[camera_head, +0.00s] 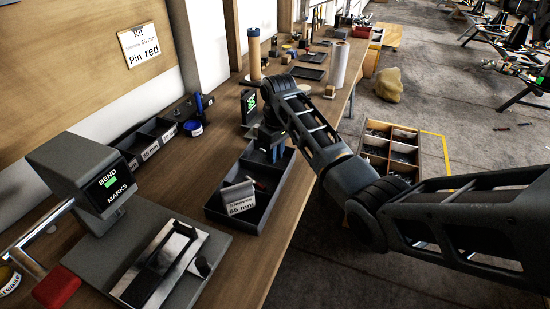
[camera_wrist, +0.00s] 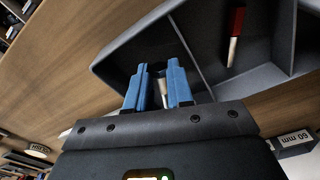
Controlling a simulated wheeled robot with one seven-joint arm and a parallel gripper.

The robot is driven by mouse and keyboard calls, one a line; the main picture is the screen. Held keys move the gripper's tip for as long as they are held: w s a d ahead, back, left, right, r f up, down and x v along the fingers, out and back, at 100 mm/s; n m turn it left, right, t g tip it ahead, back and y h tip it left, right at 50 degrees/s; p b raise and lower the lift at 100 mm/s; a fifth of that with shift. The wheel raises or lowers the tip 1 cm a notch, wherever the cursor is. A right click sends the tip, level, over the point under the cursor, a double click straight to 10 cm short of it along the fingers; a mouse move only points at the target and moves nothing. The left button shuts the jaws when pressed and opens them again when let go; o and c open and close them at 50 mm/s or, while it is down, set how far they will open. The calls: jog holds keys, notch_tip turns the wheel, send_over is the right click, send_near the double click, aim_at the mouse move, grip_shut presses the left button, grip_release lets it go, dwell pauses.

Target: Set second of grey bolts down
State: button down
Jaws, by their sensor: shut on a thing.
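My gripper (camera_head: 277,153) is over the far end of a dark grey divided tray (camera_head: 217,207), which stands on the wooden bench. In the wrist view the blue fingers (camera_wrist: 159,72) are shut on a small pale grey piece (camera_wrist: 163,94), apparently a grey bolt. Most of it is hidden between them. The fingers point into one compartment of the tray (camera_wrist: 118,66). Across a divider, a pin with a red end and a pale shank (camera_wrist: 235,38) lies in another compartment. Whether the held piece touches the tray floor I cannot tell.
A grey machine reading "BEND MARKS" (camera_head: 85,175) and a metal fixture (camera_head: 160,265) are to the left. Labelled bins (camera_head: 150,140) line the wall. A crate of parts (camera_head: 390,150) stands off the bench.

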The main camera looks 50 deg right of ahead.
jog(key=shift+f, duration=1.2)
jog(key=shift+f, duration=0.15)
jog(key=c, duration=1.3)
grip_release()
jog(key=r, duration=1.2)
jog(key=shift+s+r, duration=0.15)
jog(key=shift+s, duration=0.2)
